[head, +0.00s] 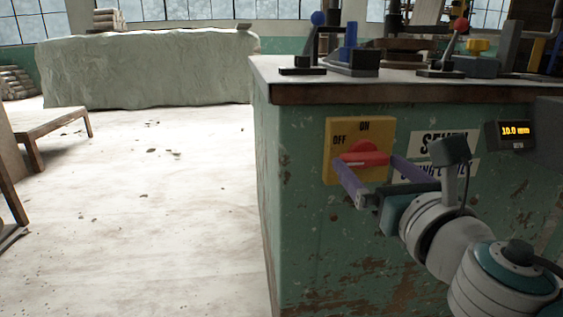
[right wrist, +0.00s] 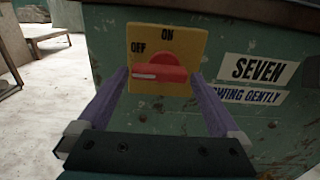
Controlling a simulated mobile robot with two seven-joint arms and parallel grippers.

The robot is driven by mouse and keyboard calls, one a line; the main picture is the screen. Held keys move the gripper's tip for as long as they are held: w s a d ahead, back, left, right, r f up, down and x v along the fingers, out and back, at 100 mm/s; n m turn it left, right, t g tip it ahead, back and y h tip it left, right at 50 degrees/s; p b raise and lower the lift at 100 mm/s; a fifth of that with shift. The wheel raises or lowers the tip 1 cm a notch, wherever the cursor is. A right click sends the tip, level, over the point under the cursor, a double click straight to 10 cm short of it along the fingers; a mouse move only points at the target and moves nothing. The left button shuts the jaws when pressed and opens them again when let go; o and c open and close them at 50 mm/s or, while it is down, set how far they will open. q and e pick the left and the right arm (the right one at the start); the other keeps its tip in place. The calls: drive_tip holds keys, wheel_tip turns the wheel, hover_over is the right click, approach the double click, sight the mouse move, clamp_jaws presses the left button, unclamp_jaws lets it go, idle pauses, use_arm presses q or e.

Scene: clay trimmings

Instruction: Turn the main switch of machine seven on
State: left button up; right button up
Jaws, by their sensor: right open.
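The main switch is a yellow plate (head: 332,167) with a red rotary handle (head: 362,157) on the green side of machine seven (head: 300,215). OFF is printed at its left and ON at its top. The handle lies about level, and in the right wrist view the white mark on the red handle (right wrist: 160,76) is at its left end, on the OFF side. My right gripper (head: 366,162) is open, its purple fingers at the left and right of the handle. I cannot tell whether they touch it. My left gripper is out of view.
A "SEVEN" label (right wrist: 258,68) is right of the switch, partly behind my right arm in the head view. A small display (head: 515,131) reads about 10.0. Levers (head: 460,28) stand on the machine's top. A low wooden bench (head: 50,128) is left; floor between is open.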

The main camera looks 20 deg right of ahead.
drive_tip(key=shift+w+d, duration=0.1)
drive_tip(key=shift+w, duration=0.2)
drive_tip(key=c, duration=1.1)
